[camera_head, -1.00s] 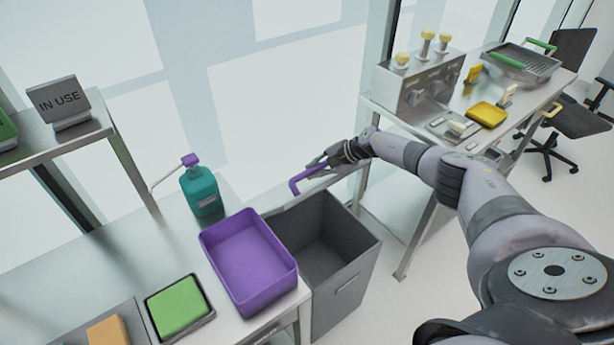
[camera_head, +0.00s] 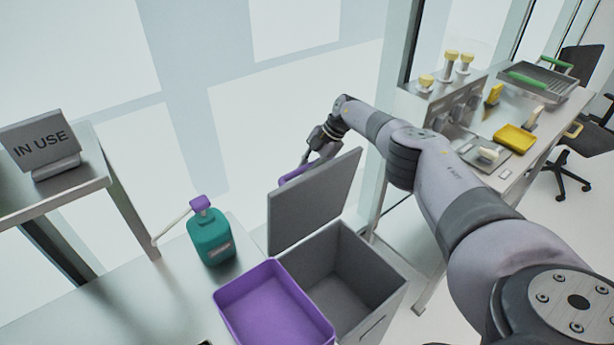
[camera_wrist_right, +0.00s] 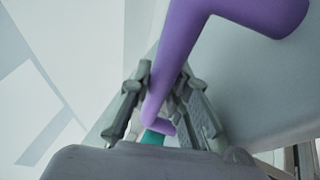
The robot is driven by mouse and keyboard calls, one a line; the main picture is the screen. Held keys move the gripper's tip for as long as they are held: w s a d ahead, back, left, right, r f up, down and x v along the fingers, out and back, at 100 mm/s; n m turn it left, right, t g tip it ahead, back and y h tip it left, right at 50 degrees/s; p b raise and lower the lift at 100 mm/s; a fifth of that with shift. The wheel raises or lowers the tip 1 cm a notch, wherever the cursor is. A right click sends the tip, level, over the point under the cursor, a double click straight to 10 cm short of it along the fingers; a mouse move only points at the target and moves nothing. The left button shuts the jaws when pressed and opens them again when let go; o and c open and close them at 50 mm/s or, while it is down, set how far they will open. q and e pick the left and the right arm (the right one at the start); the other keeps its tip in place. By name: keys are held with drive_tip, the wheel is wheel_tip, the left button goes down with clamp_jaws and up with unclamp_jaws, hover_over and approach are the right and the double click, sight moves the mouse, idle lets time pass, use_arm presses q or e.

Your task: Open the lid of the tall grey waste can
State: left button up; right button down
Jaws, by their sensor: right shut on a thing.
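The tall grey waste can (camera_head: 372,275) stands beside the bench, its dark inside visible. Its grey lid (camera_head: 314,203) stands raised at the can's back edge, with its underside towards the head camera. A purple handle (camera_head: 294,175) on the lid's far side shows partly past its left edge. My right gripper (camera_head: 308,157) is behind the lid and shut on this handle. In the right wrist view the purple handle (camera_wrist_right: 183,45) runs between the fingers (camera_wrist_right: 160,112). The lid hides part of the handle and grip. My left gripper is out of view.
A purple tray (camera_head: 268,312) sits on the bench close to the can's left. A teal pump bottle (camera_head: 210,242) stands behind it. An "IN USE" sign (camera_head: 40,145) is on a shelf at left. A bench with equipment (camera_head: 505,160) is at right, behind my right arm.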

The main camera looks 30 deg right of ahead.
drive_tip(key=shift+w, duration=0.5)
drive_tip(key=shift+w+r, duration=0.1)
drive_tip(key=shift+r, duration=0.05)
drive_tip(key=c, duration=1.9)
unclamp_jaws()
drive_tip(key=o, duration=0.4)
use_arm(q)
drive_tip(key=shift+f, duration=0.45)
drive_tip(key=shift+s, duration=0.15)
